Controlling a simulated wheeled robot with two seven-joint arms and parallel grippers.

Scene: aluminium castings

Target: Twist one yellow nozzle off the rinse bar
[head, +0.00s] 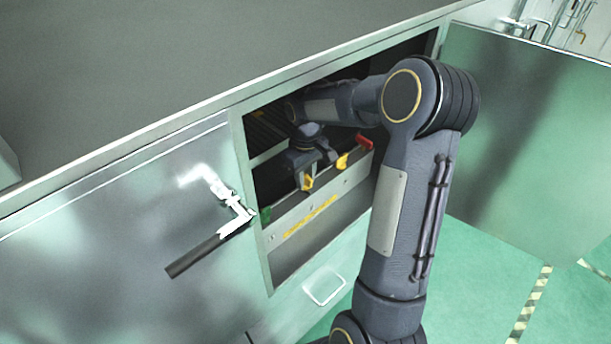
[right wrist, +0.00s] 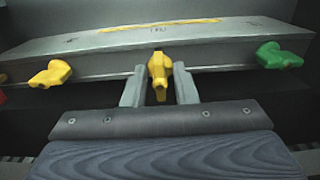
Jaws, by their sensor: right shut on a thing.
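The rinse bar (head: 347,192) is a grey metal beam inside the open machine; it crosses the right wrist view (right wrist: 220,47). My right gripper (head: 306,178) reaches in through the opening. In the right wrist view its two fingers (right wrist: 159,88) stand on either side of the middle yellow nozzle (right wrist: 158,66) and are shut on it. That nozzle is on the bar and also shows in the head view (head: 308,184). Another yellow nozzle (right wrist: 50,74) sits to its left in the wrist view and a green nozzle (right wrist: 278,55) to its right. My left gripper is not in view.
A red nozzle (head: 364,142) is at the bar's far end. An open door (head: 525,120) stands at the right. A lever with a dark grip (head: 205,250) sticks out left of the opening.

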